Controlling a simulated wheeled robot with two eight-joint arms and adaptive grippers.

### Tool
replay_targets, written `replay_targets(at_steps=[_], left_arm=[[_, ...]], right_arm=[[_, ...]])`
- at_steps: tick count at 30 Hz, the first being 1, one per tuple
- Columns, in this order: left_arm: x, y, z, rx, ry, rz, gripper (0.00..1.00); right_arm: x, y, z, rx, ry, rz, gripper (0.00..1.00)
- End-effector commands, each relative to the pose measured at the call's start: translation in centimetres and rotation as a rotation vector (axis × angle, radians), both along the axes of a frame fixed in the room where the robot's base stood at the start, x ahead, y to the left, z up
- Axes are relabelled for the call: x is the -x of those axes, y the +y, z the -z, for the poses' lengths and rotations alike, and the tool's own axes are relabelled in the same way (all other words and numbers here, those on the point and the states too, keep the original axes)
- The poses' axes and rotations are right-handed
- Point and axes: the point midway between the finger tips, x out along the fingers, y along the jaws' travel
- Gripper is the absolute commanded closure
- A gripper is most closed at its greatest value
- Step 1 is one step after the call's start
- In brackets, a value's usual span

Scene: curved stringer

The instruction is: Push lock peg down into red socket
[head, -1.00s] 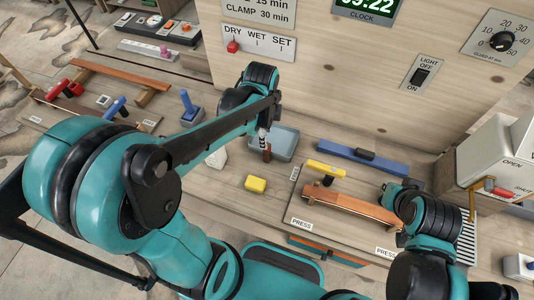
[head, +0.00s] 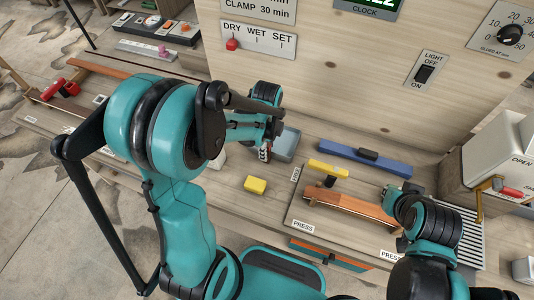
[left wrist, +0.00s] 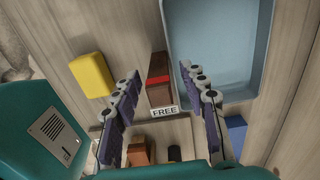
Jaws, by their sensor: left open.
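A brown block with a red band (left wrist: 158,92) stands behind the FREE label in the left wrist view; it may be the lock peg, but I cannot be sure. My left gripper (left wrist: 160,74) is open, its two purple-padded fingers on either side of the block, with gaps showing. In the head view my left gripper (head: 264,153) points down beside the grey-blue tray (head: 287,145), and its fingers partly hide what is between them. I cannot pick out a red socket for certain. My right arm shows at the lower right, but its fingers do not show.
A yellow block (head: 255,185) lies left of the press board (head: 310,228), which carries a curved orange-brown strip (head: 350,205) and a yellow-topped clamp (head: 328,168). A long blue bar (head: 365,160) lies behind. A white box (head: 490,150) stands at the right.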

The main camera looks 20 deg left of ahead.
Motion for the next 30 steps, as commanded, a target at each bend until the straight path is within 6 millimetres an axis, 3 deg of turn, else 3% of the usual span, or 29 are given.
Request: replay_targets(at_steps=[3,8,20,30], left_arm=[[0.0,0.0,-0.1,0.0,0.0,0.0,0.57],[0.0,0.0,-0.1,0.0,0.0,0.0,0.99],[0.0,0.0,-0.5,0.0,0.0,0.0,1.0],[0.1,0.0,-7.0,0.0,0.0,0.0,1.0]], right_arm=[[0.0,0.0,-0.1,0.0,0.0,0.0,1.0],[0.0,0.0,-0.1,0.0,0.0,0.0,1.0],[0.0,0.0,-0.2,0.0,0.0,0.0,1.0],[0.0,0.0,-2.6,0.0,0.0,0.0,1.0]])
